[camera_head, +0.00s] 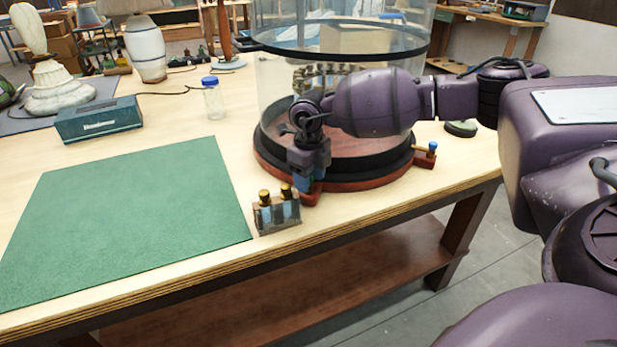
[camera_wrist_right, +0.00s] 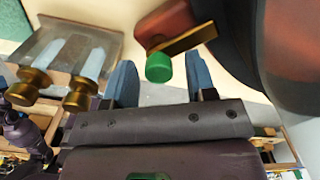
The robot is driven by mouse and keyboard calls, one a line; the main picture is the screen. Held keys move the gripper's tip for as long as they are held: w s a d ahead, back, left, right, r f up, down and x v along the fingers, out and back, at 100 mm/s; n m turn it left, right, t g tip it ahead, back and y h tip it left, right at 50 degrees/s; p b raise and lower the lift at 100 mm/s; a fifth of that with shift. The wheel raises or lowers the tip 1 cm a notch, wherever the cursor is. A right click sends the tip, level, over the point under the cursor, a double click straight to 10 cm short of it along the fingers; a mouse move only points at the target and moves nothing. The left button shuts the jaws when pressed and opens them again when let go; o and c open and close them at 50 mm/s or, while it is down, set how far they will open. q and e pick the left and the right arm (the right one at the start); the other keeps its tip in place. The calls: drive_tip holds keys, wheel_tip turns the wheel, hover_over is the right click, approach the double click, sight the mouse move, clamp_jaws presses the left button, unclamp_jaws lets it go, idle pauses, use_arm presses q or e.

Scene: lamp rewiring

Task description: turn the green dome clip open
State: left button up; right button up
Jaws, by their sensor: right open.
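The glass dome (camera_head: 345,80) stands on a round base with a red-brown wooden rim (camera_head: 345,187). The green dome clip (camera_wrist_right: 159,67) shows in the right wrist view as a green knob beside a brass bar (camera_wrist_right: 185,42) on a red-brown block. In the head view my right gripper (camera_head: 308,184) covers most of that spot at the base's front. My right gripper is open; in its wrist view the two blue-grey fingers (camera_wrist_right: 161,80) stand either side of the green knob, with gaps showing. Contact cannot be made out. My left gripper is out of view.
A small holder (camera_head: 278,217) with two brass-capped pieces stands close left of my gripper. A second clip with a blue knob (camera_head: 432,147) sits at the base's right. A green mat (camera_head: 130,215) lies left, bare. The table's front edge (camera_head: 300,240) is near.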

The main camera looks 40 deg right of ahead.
drive_tip(key=c, duration=0.9)
